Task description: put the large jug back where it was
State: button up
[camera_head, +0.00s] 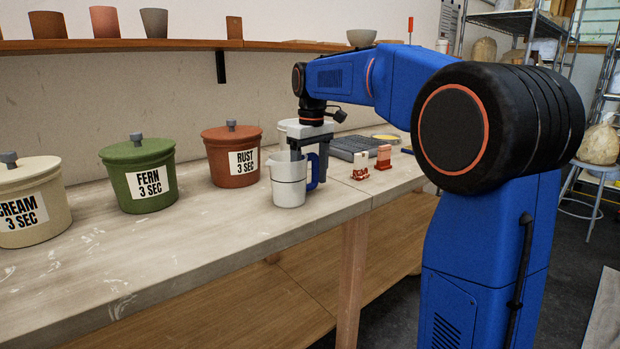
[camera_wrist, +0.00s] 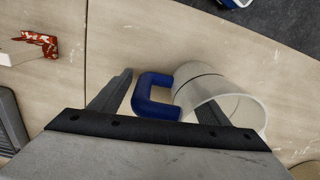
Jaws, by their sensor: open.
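The large jug (camera_head: 289,183) is white with a blue handle and stands upright on the workbench near its front edge, in front of the rust bucket. In the wrist view the jug (camera_wrist: 215,92) has its mouth towards the camera and its handle to the left. My gripper (camera_head: 309,166) is open and points down over the jug. One finger is on the outer side of the handle. The other is at the jug's mouth and seems to reach inside it. I cannot tell whether either finger touches the jug.
Cream (camera_head: 28,200), fern (camera_head: 138,176) and rust (camera_head: 232,155) lidded buckets line the bench to the left. Bare bench (camera_head: 200,235) lies front left. A shelf (camera_head: 150,45) with pots runs above.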

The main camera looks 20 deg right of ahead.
aim_at(311, 154)
notch_tip(311, 154, up, 12)
jog(key=shift+d, duration=0.15)
dwell(0.3)
jog(key=shift+s, duration=0.1)
dwell(0.3)
